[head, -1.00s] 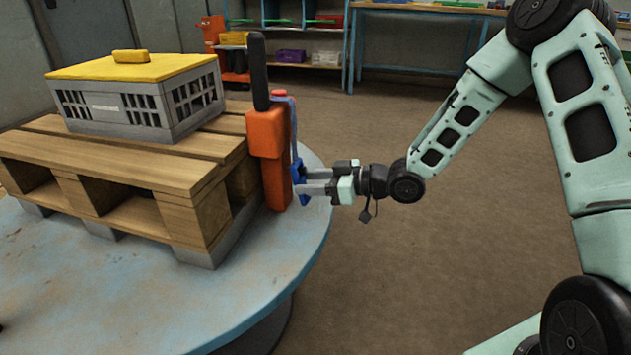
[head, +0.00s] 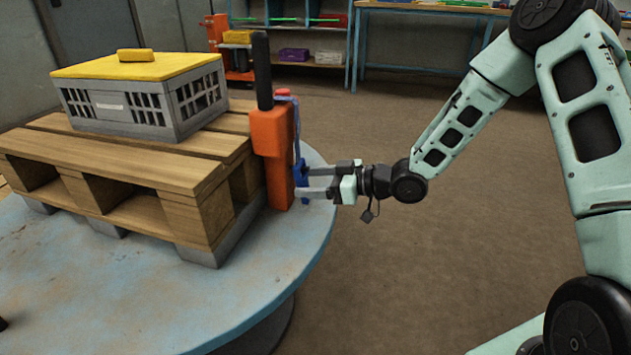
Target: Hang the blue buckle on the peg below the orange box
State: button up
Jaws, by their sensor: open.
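The orange box (head: 270,145) stands upright at the right end of the pallet, with a dark rod on top. A blue strap (head: 296,125) runs from near its red knob (head: 283,93) down its right side. The blue buckle (head: 301,174) is at the strap's lower end, close against the box's right side. My gripper (head: 308,182) is open, its fingers apart, one higher and one lower, with their tips beside the buckle. The peg cannot be made out, so I cannot tell whether the buckle is on it.
A wooden pallet (head: 110,168) carries a grey crate with a yellow lid (head: 137,65). Both the pallet and orange box are on a round, worn blue table (head: 265,300). Open floor (head: 440,240) lies to the right. Shelves and a bench stand at the back.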

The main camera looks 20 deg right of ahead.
jog(key=shift+d, duration=0.1)
jog(key=p+v, duration=0.5)
jog(key=v, duration=1.2)
jog(key=a+r+m+g+h, duration=0.1)
jog(key=a+r+g+h, duration=0.15)
jog(key=a+h, duration=0.75)
jog(key=s+a+r+m+g+h+p, duration=0.1)
jog(key=s+a+r+g, duration=0.15)
jog(key=s, duration=0.55)
jog(key=s+a+r+g, duration=0.2)
jog(key=s+a, duration=0.2)
jog(key=s, duration=0.4)
jog(key=s+a+r+m+g+h+p, duration=0.1)
jog(key=s+a+r+g, duration=0.15)
jog(key=s, duration=0.65)
notch_tip(320, 180, up, 31)
jog(key=p, duration=3)
jog(key=shift+w, duration=0.35)
